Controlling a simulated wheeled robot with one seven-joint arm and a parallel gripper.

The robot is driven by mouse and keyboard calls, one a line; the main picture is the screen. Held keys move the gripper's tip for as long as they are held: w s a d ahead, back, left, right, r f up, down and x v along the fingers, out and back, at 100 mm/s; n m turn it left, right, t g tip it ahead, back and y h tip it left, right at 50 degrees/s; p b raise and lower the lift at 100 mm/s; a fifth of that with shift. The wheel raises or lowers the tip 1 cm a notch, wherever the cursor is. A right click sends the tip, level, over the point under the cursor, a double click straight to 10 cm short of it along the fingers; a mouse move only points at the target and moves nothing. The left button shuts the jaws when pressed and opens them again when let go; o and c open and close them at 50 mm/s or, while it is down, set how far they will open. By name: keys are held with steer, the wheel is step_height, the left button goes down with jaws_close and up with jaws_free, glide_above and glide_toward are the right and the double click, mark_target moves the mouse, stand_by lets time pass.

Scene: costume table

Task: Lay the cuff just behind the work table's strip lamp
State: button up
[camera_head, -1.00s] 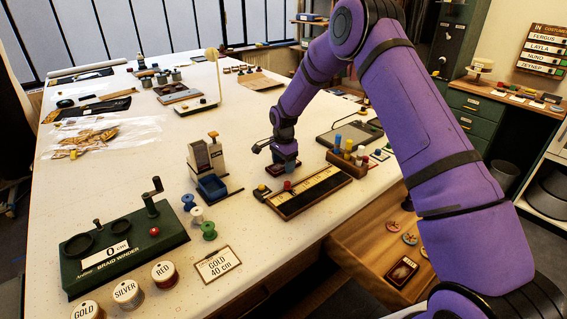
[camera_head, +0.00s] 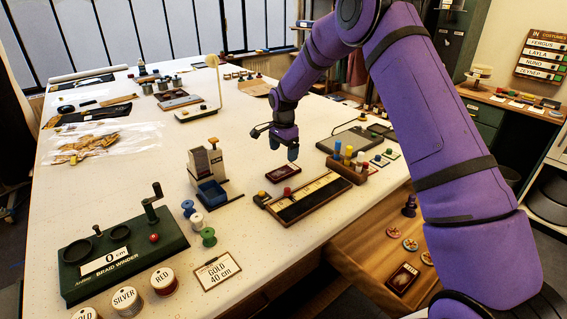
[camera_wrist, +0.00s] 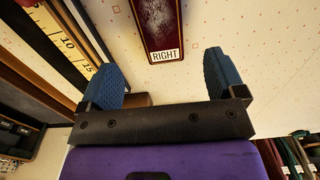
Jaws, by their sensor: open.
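A flat dark red cuff (camera_head: 283,173) lies on the white work table (camera_head: 150,185), behind the long ruled tray. In the wrist view the cuff (camera_wrist: 158,22) bears the label RIGHT and lies beyond my fingertips, partly cut off by the top edge. My gripper (camera_head: 285,150) is above and just behind the cuff, its blue fingers apart and empty; they also show in the wrist view (camera_wrist: 163,68).
The ruled tray (camera_head: 309,198) and a rack of coloured pegs (camera_head: 347,168) stand close to the cuff. A dark flat pad (camera_head: 343,139) lies to the right. A braid winder (camera_head: 120,250) and spools are front left.

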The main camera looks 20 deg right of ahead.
steer(key=s+d+r+n, duration=0.1)
steer(key=s+r, duration=0.2)
steer(key=r, duration=0.3)
steer(key=s+r+n+t, duration=0.1)
steer(key=s+r, duration=0.2)
steer(key=r, duration=0.3)
steer(key=s+d+r+n, duration=0.1)
steer(key=s+r, duration=0.1)
steer(key=r, duration=0.4)
steer(key=s+d+r+n+t, duration=0.2)
steer(key=s+r+n, duration=0.2)
steer(key=s+r, duration=0.75)
steer(key=s+d+n+t, duration=0.2)
steer(key=s+n, duration=0.4)
steer(key=s, duration=2.2)
steer(key=shift+s+d+f+n, duration=0.2)
steer(key=shift+s+d+n, duration=0.1)
steer(key=shift+d, duration=0.15)
